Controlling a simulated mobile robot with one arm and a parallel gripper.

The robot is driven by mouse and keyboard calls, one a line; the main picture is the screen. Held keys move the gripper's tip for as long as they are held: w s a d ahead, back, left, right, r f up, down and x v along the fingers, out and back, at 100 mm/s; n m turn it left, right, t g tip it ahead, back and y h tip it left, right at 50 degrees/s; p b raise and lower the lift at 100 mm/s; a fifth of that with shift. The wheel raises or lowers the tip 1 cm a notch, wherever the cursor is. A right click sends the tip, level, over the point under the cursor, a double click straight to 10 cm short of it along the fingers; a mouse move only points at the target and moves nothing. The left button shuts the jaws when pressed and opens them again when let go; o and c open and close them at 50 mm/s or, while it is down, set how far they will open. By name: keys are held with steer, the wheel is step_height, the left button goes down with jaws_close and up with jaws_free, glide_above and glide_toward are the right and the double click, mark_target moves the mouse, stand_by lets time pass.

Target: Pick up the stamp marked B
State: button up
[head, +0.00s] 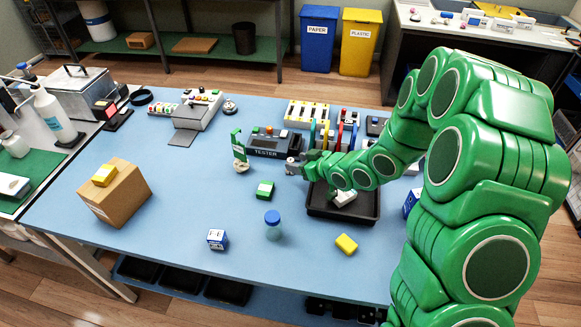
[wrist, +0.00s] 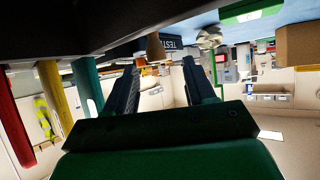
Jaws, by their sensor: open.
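My gripper (head: 293,167) is at the end of my green arm, low over the blue table, just in front of the dark tester. In the wrist view its two dark fingers (wrist: 162,72) stand apart with a visible gap. A brown tapered knob (wrist: 155,47) shows near the fingertips, close to the tester's label; I cannot tell whether it is a stamp handle or lies between the fingers. No letter B is readable in either view, so I cannot tell which thing is the stamp marked B.
The tester (head: 277,147) and upright coloured handles (head: 325,133) stand behind my gripper. A black tray (head: 335,211) is under my forearm.

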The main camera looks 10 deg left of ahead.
mark_target(291, 160)
steer(key=shift+x, duration=2.55)
steer(key=shift+w+d+f, duration=0.1)
steer(key=shift+d+f, duration=0.05)
jaws_close()
